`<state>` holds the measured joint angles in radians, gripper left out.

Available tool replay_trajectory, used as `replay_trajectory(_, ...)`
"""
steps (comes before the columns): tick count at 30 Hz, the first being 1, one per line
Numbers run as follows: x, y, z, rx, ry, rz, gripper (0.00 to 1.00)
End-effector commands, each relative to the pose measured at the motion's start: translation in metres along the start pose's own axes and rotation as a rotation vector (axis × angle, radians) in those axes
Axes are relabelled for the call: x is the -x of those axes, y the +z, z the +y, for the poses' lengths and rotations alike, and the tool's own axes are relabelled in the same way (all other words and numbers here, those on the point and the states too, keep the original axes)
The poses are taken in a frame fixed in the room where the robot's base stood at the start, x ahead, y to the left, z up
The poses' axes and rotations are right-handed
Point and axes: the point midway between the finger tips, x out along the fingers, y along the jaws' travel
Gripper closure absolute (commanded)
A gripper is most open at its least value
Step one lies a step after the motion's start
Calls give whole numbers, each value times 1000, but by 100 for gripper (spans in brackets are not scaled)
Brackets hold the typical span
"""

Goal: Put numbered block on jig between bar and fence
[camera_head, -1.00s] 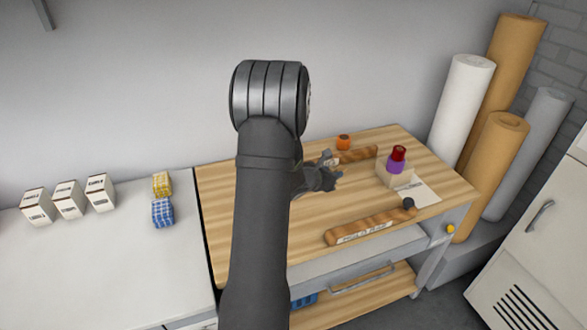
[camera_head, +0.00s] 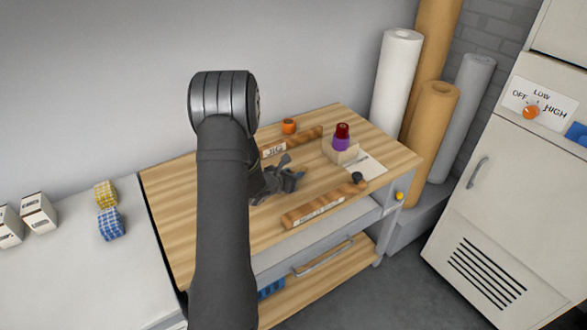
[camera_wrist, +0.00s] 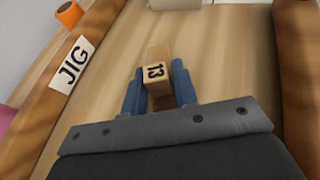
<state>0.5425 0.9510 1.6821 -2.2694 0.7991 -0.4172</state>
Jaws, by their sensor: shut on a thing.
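A wooden block marked 13 (camera_wrist: 156,71) stands between the blue fingertips of my gripper (camera_wrist: 158,86) in the wrist view. The fingers are shut on it. In the head view my gripper (camera_head: 287,175) hangs over the bench between two long wooden strips, and the block cannot be made out. The far strip (camera_head: 304,138) carries a JIG label (camera_wrist: 74,63). The near strip (camera_head: 325,204) has a white label too small to read. In the wrist view the JIG strip is left and the other strip (camera_wrist: 298,70) right. Whether the block touches the bench is unclear.
An orange object (camera_head: 289,126) sits behind the far strip. A dark knob (camera_head: 357,178) is near the near strip's right end. Yellow (camera_head: 106,194) and blue checked blocks (camera_head: 111,224) lie left.

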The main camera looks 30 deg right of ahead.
Motion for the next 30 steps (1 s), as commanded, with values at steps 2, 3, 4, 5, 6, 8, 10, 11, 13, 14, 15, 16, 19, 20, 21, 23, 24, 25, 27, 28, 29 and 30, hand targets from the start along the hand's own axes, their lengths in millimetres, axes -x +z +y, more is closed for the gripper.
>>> replay_trajectory(2, -1, -2, 0, -1, 0, 0, 100)
replay_trajectory(3, -1, -3, 0, -1, 0, 0, 100)
replay_trajectory(4, -2, -3, 0, -1, 0, 0, 100)
replay_trajectory(5, -2, -4, 0, -1, 0, 0, 100)
replay_trajectory(6, -2, -4, 0, -1, 0, -1, 100)
replay_trajectory(8, -2, -4, 0, -1, 0, -1, 100)
replay_trajectory(10, -2, -4, 0, -1, 0, -1, 100)
replay_trajectory(11, -2, -4, 0, -1, 0, -1, 100)
replay_trajectory(13, -2, -4, 0, -1, 0, 0, 100)
replay_trajectory(14, -2, -4, 0, -1, 0, 0, 100)
replay_trajectory(15, -2, -4, 0, -1, 0, 0, 100)
replay_trajectory(16, -2, -4, 0, -1, 0, 0, 100)
replay_trajectory(19, -2, -5, 0, -1, 0, 0, 100)
replay_trajectory(20, -2, -6, 0, -1, 0, 0, 100)
replay_trajectory(21, -3, -7, 0, -1, 0, 0, 100)
replay_trajectory(23, -3, -8, 0, -1, 0, 0, 100)
replay_trajectory(24, -4, -8, 0, -1, 0, 0, 100)
replay_trajectory(25, -4, -9, 0, -1, 0, 0, 100)
replay_trajectory(27, -4, -10, 0, 0, 0, 0, 100)
replay_trajectory(28, -5, -11, 0, 0, 0, 0, 100)
replay_trajectory(29, -5, -11, 0, 0, 1, 0, 100)
replay_trajectory(30, -5, -12, 0, 0, 1, 0, 100)
